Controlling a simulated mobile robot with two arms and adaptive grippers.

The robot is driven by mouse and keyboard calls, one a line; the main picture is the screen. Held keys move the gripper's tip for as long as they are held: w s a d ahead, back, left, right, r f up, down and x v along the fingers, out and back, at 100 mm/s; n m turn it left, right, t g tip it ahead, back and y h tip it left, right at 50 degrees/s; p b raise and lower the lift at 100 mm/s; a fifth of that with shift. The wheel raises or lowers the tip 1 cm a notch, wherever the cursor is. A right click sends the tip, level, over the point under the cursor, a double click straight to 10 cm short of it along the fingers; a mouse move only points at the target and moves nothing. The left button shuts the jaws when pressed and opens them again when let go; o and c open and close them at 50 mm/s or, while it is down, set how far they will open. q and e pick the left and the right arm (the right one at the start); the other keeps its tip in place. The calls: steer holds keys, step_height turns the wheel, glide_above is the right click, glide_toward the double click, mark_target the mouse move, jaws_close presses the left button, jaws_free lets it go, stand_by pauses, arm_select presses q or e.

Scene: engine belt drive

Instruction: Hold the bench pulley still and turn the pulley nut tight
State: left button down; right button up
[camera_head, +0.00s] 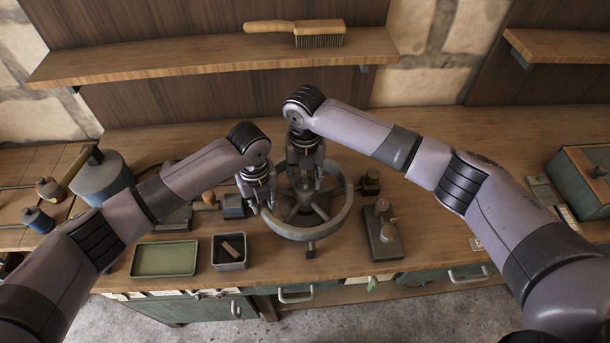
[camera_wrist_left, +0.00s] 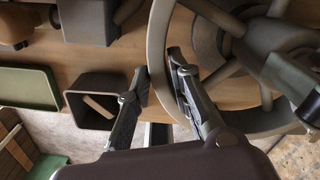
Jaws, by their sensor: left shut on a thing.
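The bench pulley (camera_head: 341,214) is a large grey spoked wheel lying above the bench; its rim also fills the right of the left wrist view (camera_wrist_left: 157,40). My left gripper (camera_head: 259,203) is at the left side of the rim. In the left wrist view its two fingers (camera_wrist_left: 158,88) stand on either side of the rim, shut on it. My right gripper (camera_head: 306,184) points down over the pulley's hub at the centre. The pulley nut is hidden there by the right gripper, and I cannot tell whether those fingers are closed on it.
A green tray (camera_head: 165,274) and a dark square bin (camera_head: 229,266) with a small bar inside stand left of the pulley. A dark block with knobs (camera_head: 384,246) stands to the right. A brush (camera_head: 318,41) lies on the shelf (camera_head: 180,62).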

arm_select(q)
steer(key=shift+s+f, duration=0.15)
arm_select(e)
steer(key=shift+c, duration=0.5)
jaws_close()
steer(key=m, duration=0.4)
arm_select(q)
steer(key=shift+d, duration=0.1)
arm_select(e)
steer(key=m, duration=0.4)
steer(key=shift+m, duration=0.3)
steer(key=m, duration=0.4)
steer(key=shift+a+m, duration=0.1)
steer(key=shift+m, duration=0.2)
steer(key=m, duration=0.4)
steer(key=shift+m, duration=0.3)
